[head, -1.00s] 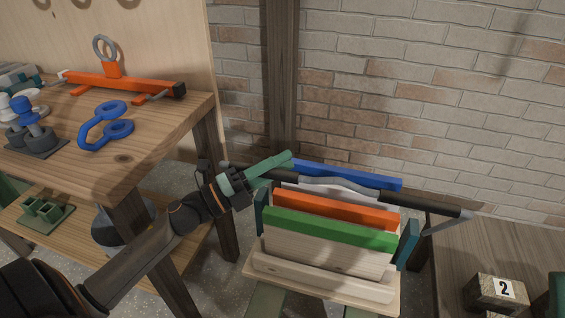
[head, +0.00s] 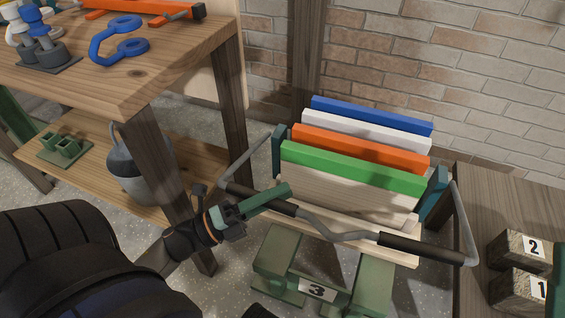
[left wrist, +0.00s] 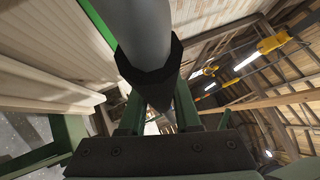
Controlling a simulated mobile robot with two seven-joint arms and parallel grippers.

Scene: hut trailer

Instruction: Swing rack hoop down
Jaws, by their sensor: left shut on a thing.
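The rack hoop (head: 350,237) is a grey bent bar with black grip sleeves. In the head view it hangs low across the front of the rack (head: 421,256), below the tops of the coloured boards. Its side arms run back to teal brackets on the rack's ends. My left gripper (head: 266,200) is shut on the hoop at its left black sleeve. In the left wrist view the grey bar and black sleeve (left wrist: 150,75) lie between the green fingers. My right gripper is not in view.
Blue, white, orange and green-topped boards (head: 350,166) stand in the rack. A wooden workbench (head: 130,85) with a leg close to my left arm stands at left. Numbered blocks (head: 519,250) are at right. A green stand marked 3 (head: 318,290) is below the rack.

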